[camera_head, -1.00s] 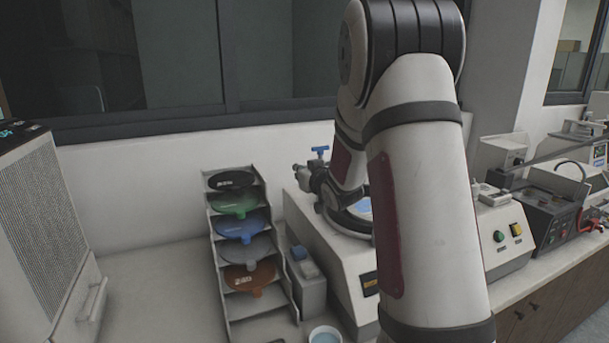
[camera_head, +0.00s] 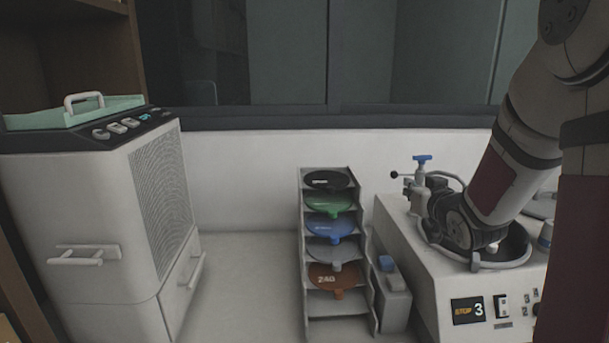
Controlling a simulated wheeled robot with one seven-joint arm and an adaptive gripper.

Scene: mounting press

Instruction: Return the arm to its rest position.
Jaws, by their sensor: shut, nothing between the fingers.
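My arm comes in from the right side of the head view. Its upper joint is at the top right, and a pale link with a dark red panel slopes down to the left. The link's lower end overlaps the round bowl (camera_head: 515,262) of the white benchtop machine (camera_head: 408,262). Dark rounded parts crowd together there, and I cannot tell clearly where my arm ends and the machine begins. I cannot make out my gripper's fingers. No held object shows.
A blue-handled valve (camera_head: 422,158) stands at the machine's back. Left of it is a rack (camera_head: 338,305) of coloured discs, with a small grey box (camera_head: 394,302) between. A large white cabinet unit (camera_head: 85,205) with a green tray (camera_head: 75,113) stands left. Bare counter (camera_head: 245,285) lies between unit and rack.

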